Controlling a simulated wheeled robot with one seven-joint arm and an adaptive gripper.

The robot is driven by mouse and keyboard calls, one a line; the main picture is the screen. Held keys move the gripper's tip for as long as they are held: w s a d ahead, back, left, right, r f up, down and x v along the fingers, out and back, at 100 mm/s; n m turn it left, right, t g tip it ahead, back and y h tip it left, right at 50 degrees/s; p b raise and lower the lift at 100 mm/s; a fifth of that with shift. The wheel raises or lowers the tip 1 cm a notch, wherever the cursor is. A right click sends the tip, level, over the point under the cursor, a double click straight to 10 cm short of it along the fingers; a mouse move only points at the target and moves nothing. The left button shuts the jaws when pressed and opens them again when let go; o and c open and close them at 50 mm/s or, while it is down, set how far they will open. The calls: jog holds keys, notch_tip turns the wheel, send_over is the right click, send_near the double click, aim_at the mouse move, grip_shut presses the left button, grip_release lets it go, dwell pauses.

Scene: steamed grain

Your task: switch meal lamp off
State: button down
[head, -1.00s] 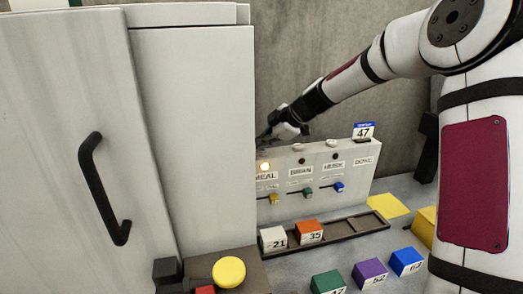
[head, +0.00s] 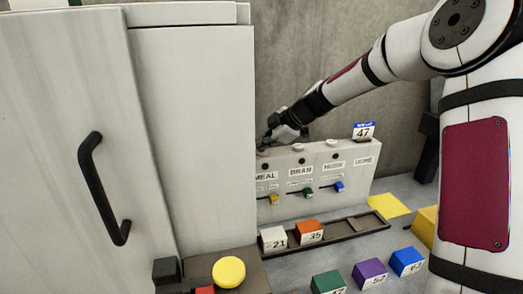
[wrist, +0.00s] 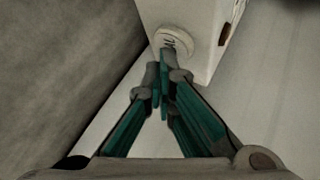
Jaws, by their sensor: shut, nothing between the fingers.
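The meal lamp (head: 264,166) is dark, above the MEAL label (head: 265,176) at the left end of the pale panel (head: 352,182) in the head view. My gripper (head: 264,145) is shut and empty at the top of the panel's left end, over the meal lamp. In the wrist view, my gripper's fingertips (wrist: 161,75) meet at a round white button (wrist: 175,43) on the panel top. They appear to touch it, and they hide part of it.
A tall pale cabinet (head: 195,130) stands just left of the panel and hides its left edge. A dark tray (head: 345,233) with two numbered cubes lies in front.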

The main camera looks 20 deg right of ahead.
aim_at(261, 153)
dwell(0.4)
jog(key=shift+r, duration=0.35)
jog(key=shift+r+p, duration=0.85)
jog(key=shift+r, duration=2.15)
